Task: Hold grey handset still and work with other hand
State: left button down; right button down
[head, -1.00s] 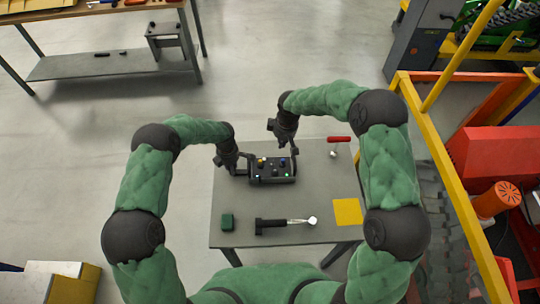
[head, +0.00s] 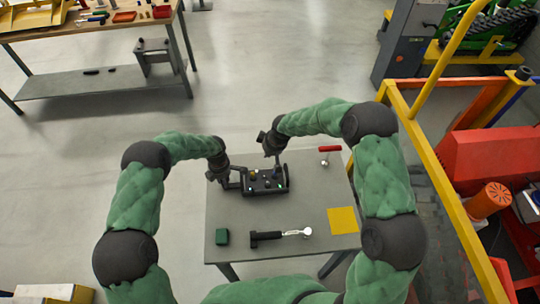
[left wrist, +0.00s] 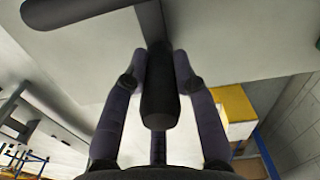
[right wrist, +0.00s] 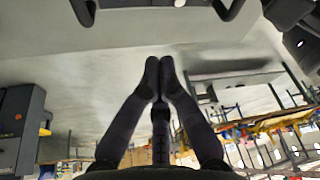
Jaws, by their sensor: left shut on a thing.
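The handset (head: 264,187) is a dark grey box with small coloured controls on top and raised end handles. It sits on the grey table (head: 300,207). My left gripper (head: 238,182) is at its left end, shut on the handle there. In the left wrist view the dark handle bar (left wrist: 159,90) lies between the fingers of my left gripper. My right gripper (head: 277,163) points down over the far right part of the handset; contact cannot be told. In the right wrist view the fingertips of my right gripper (right wrist: 159,66) are together, with nothing seen between them.
On the table are a red-handled tool (head: 329,149), a yellow square (head: 342,220), a dark green block (head: 222,237) and a black-handled tool (head: 266,236). A yellow rail (head: 432,165) runs close on the right.

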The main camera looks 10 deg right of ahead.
jog(key=x, duration=0.7)
jog(key=shift+d+f, duration=0.1)
jog(key=shift+f, duration=0.25)
jog(key=shift+s+d, duration=0.5)
jog(key=shift+s, duration=0.3)
jog(key=shift+s+d, duration=0.45)
jog(key=shift+s, duration=0.3)
jog(key=shift+s+r, duration=0.1)
jog(key=shift+s, duration=1.15)
